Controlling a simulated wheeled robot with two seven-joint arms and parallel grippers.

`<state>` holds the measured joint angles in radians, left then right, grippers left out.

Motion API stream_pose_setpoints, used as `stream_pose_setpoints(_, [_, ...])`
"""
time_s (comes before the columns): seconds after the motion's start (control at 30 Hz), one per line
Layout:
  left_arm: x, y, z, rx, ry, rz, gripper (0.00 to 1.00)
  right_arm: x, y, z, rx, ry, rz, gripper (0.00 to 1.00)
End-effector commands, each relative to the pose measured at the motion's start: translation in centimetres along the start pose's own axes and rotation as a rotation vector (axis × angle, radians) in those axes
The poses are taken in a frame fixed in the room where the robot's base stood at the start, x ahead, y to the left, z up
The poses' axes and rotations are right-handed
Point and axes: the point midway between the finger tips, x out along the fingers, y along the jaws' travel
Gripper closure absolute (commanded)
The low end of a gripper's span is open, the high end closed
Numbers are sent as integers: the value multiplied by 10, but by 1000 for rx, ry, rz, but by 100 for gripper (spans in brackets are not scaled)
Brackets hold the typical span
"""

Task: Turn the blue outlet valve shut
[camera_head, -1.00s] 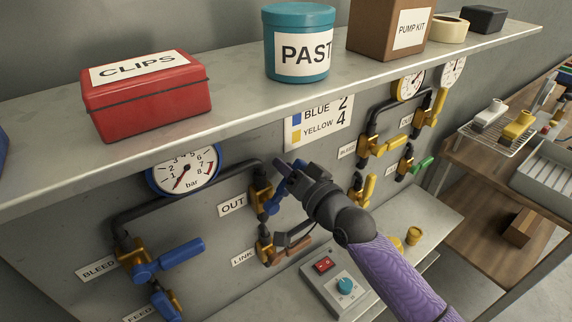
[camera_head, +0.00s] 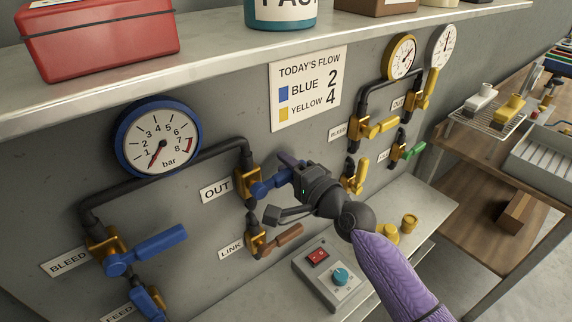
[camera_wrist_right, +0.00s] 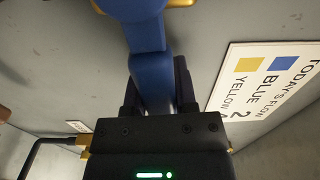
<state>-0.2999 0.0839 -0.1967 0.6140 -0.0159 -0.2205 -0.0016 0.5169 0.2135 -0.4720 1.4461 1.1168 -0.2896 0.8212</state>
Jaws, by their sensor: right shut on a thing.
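The blue outlet valve beside the OUT label (camera_head: 217,190) has a brass body (camera_head: 246,183) on a dark vertical pipe and a blue lever handle (camera_head: 267,186). The handle points right and slightly up, across the pipe. My right gripper (camera_head: 287,172) is shut on the outer part of this handle, and its fingers hide the handle's end. In the right wrist view the blue handle (camera_wrist_right: 150,60) runs down between the dark fingers. My left gripper is not in view.
A blue bleed valve (camera_head: 150,246) sits lower left, below the blue gauge (camera_head: 157,138). The brown link lever (camera_head: 283,238) is just below my right gripper. Yellow valves (camera_head: 380,127) stand to the right. A control box (camera_head: 328,275) lies below, and a shelf (camera_head: 230,50) overhangs above.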

Motion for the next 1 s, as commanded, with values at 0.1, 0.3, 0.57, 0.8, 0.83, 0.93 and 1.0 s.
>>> stream_pose_setpoints(0.1, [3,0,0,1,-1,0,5,0,5,1,34,-1,4,100])
stream_pose_setpoints(0.3, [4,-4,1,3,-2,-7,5,0,6,1,64,-1,3,100])
stream_pose_setpoints(0.57, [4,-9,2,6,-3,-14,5,0,7,1,71,-1,4,100])
stream_pose_setpoints(0.8, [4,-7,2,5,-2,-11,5,0,7,1,71,-1,4,48])
stream_pose_setpoints(0.83, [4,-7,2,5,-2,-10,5,0,7,1,70,-1,4,42])
stream_pose_setpoints(0.93, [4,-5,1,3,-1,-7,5,0,6,1,69,-1,3,29])
stream_pose_setpoints(1.0, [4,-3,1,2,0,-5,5,0,6,1,69,-1,2,29])
